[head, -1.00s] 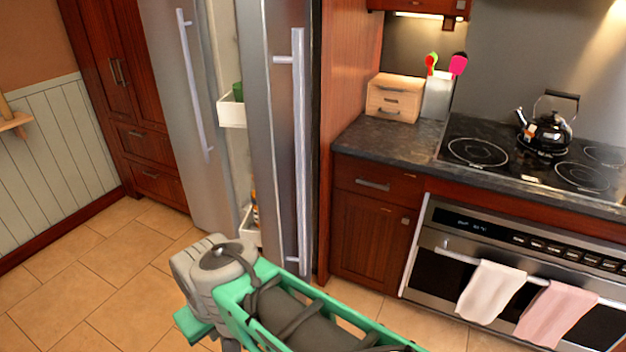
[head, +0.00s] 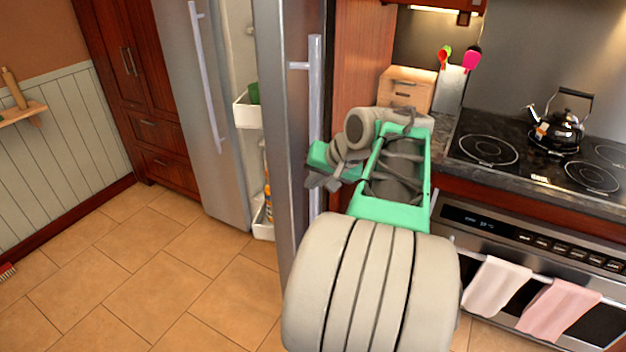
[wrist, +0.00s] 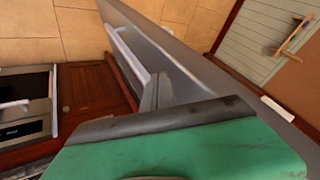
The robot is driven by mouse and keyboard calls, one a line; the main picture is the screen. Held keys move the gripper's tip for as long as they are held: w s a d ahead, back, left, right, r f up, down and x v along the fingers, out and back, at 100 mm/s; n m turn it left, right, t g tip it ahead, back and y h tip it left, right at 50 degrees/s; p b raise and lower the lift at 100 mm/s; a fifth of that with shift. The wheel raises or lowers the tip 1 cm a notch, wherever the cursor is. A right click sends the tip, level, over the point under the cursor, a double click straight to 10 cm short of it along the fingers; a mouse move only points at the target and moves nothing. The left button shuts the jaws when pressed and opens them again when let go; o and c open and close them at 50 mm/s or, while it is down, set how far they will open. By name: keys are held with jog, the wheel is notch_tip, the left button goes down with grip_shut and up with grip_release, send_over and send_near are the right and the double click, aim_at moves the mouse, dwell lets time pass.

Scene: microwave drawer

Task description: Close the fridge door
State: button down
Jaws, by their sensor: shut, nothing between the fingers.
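The fridge has two steel doors. The right door (head: 283,120) stands ajar, with white bins (head: 247,112) showing in the gap beside its inner side. The left door (head: 203,120) is on the far side of that gap. My gripper (head: 318,182) is shut and empty, at the outer face of the right door near its long vertical handle (head: 315,95). In the wrist view the fingers (wrist: 157,92) point at the steel door (wrist: 185,62), close to the handle (wrist: 128,55). I cannot tell whether they touch.
The counter with a wooden drawer box (head: 405,90) and the stove with a kettle (head: 560,125) are to the right. The oven with two towels (head: 492,287) is below. The tiled floor (head: 150,270) in front of the left door is clear.

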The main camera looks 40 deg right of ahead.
aim_at(295, 197)
jog(key=x, duration=0.7)
jog(key=shift+w, duration=0.1)
